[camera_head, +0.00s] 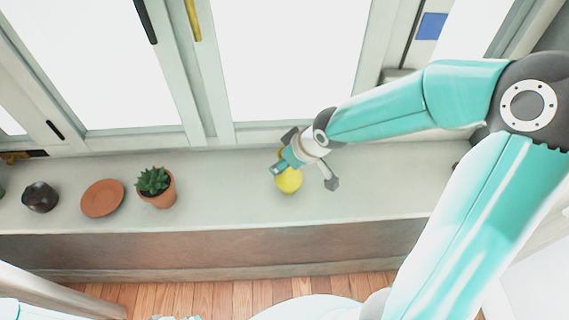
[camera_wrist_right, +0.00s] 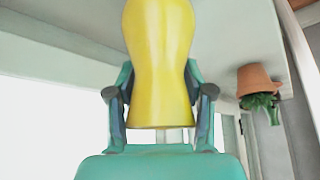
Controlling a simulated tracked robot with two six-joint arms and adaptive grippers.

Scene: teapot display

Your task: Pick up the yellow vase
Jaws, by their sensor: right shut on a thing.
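The yellow vase (camera_head: 289,182) is on or just above the window sill, right of the potted succulent, partly covered by my right gripper (camera_head: 282,168) in the head view. In the right wrist view the vase (camera_wrist_right: 158,60) fills the middle, between the two fingers of my right gripper (camera_wrist_right: 160,108). The fingers are shut on its narrow part. I cannot tell whether its base touches the sill. My left gripper is not clearly in view.
A potted succulent (camera_head: 156,187), a terracotta saucer (camera_head: 102,198) and a dark teapot-like object (camera_head: 40,197) stand along the sill (camera_head: 230,195) to the left. Windows (camera_head: 290,60) rise behind. The sill is clear between the succulent and the vase.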

